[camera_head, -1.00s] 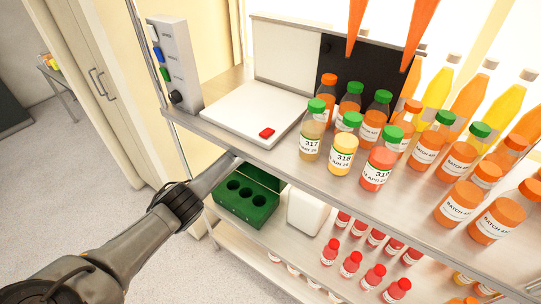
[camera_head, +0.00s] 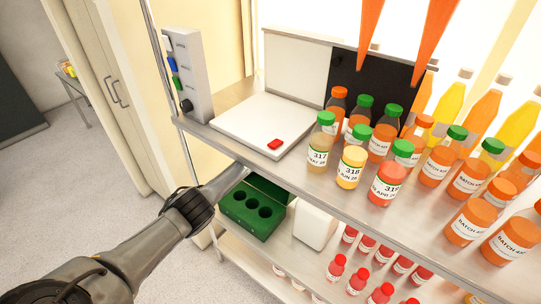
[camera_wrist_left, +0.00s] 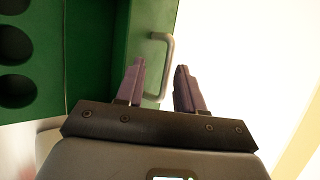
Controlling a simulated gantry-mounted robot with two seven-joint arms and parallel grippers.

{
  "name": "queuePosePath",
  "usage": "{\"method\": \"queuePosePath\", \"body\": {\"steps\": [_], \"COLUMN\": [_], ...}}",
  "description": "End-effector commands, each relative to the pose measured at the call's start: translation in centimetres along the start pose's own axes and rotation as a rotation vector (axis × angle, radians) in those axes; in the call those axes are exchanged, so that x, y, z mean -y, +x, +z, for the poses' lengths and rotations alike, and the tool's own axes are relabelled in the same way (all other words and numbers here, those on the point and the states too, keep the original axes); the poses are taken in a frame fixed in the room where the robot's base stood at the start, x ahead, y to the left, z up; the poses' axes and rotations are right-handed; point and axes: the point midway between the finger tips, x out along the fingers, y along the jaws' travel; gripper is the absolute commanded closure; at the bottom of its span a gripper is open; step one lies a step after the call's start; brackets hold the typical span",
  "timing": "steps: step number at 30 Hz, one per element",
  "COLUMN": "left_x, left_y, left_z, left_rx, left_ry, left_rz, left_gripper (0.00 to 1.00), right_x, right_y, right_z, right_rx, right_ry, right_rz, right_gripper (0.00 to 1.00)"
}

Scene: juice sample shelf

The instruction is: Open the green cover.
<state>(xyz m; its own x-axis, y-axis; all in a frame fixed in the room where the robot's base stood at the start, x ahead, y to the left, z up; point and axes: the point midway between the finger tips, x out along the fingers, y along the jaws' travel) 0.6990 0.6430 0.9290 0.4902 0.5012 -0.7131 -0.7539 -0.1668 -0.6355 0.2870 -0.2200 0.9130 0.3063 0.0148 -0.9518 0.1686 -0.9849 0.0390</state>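The green box (camera_head: 238,222) stands on the lower shelf at its left end, with three round holes showing in its top. The green cover (camera_head: 268,188) is raised along the back of the box, so the holes are uncovered. In the left wrist view the cover (camera_wrist_left: 110,45) carries a pale handle (camera_wrist_left: 168,60). My left gripper (camera_wrist_left: 160,70) has its two purple fingers apart, one on each side of the handle. I cannot tell whether either finger touches it. In the head view the shelf edge hides the left fingertips. My right gripper is not in view.
A white container (camera_head: 315,226) stands just right of the box. The upper shelf (camera_head: 235,148) overhangs my left arm and holds a white device (camera_head: 262,125) and several capped bottles. Red-capped bottles (camera_head: 357,280) stand on the lower shelf. Open floor lies at left.

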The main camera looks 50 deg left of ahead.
Motion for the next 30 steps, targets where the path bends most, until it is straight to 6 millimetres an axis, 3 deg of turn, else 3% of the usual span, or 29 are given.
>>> {"method": "queuePosePath", "body": {"steps": [13, 30], "left_x": [0.1, -5.5], "left_y": [-1.6, -7.2], "left_z": [0.1, -2.5], "left_rx": [0.0, -0.001], "left_ry": [0.002, 0.005], "left_rz": [0.0, 0.001], "left_gripper": [0.63, 0.63], "right_x": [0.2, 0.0], "right_y": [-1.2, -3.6], "right_z": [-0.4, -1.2], "right_rx": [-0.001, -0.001], "right_ry": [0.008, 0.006], "right_rz": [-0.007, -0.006], "right_gripper": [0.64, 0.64]}}
